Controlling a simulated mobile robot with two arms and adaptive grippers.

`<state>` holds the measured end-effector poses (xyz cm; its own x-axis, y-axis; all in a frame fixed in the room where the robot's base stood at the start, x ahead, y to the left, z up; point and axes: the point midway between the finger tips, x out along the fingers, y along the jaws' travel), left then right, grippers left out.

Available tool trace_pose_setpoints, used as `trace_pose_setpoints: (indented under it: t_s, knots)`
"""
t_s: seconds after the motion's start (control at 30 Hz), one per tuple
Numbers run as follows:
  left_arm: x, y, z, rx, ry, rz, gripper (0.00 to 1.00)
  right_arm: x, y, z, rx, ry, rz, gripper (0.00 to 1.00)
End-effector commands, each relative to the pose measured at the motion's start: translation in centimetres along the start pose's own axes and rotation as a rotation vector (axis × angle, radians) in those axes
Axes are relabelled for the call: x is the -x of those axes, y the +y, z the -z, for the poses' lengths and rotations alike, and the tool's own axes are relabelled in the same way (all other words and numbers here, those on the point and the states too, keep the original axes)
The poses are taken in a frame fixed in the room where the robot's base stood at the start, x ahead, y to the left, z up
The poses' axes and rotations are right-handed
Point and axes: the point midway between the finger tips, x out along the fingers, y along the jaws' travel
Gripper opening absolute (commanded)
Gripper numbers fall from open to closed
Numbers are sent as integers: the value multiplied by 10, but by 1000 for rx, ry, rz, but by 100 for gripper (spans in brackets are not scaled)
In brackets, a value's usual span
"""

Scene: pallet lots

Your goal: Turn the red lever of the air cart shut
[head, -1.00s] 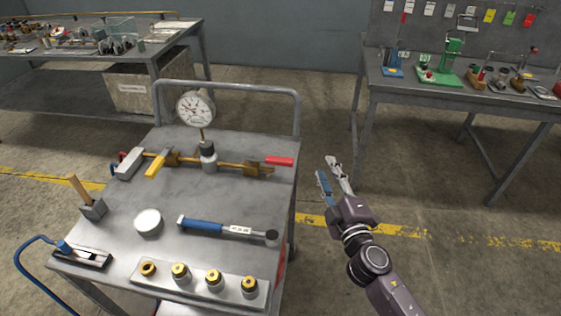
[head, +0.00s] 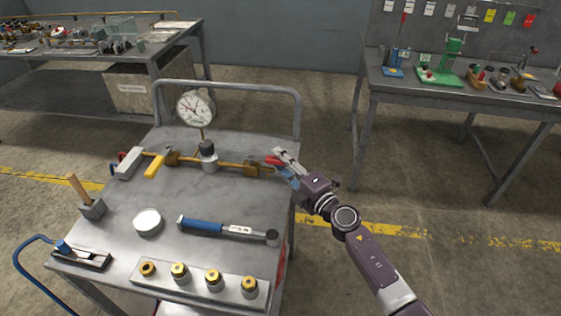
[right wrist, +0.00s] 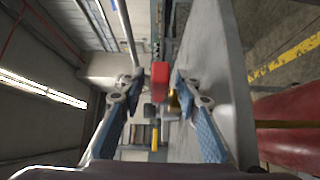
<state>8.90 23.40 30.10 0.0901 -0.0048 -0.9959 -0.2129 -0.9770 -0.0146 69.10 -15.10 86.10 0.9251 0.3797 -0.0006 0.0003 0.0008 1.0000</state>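The air cart (head: 190,195) stands in front of me, with a brass pipe run across its top. The red lever (head: 270,160) is at the right end of this run, lying along the pipe and partly hidden by my gripper. My right gripper (head: 279,163) is at the lever's outer end. In the right wrist view its fingers (right wrist: 155,95) are spread apart, and the red lever (right wrist: 160,74) shows between and beyond them. I cannot tell whether a finger touches it. My left gripper is in no view.
A pressure gauge (head: 195,108) and a yellow lever (head: 155,167) are on the same pipe run. A blue-handled torque wrench (head: 210,227), a round white lid (head: 148,222) and a strip of brass fittings (head: 197,288) lie nearer. The cart's rail (head: 225,88) rises behind.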

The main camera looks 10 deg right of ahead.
Motion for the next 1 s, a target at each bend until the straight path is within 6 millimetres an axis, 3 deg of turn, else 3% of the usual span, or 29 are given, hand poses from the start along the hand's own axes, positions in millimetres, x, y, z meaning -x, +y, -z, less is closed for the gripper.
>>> trace_pose_setpoints:
  t_s: [0.3,0.57,1.0]
  knots:
    - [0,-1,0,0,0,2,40,-3,0,0,-1,0,0,29]
    - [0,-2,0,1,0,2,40,-3,0,0,-1,0,0,1]
    - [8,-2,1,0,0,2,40,-2,2,3,-4,-23,0,0]
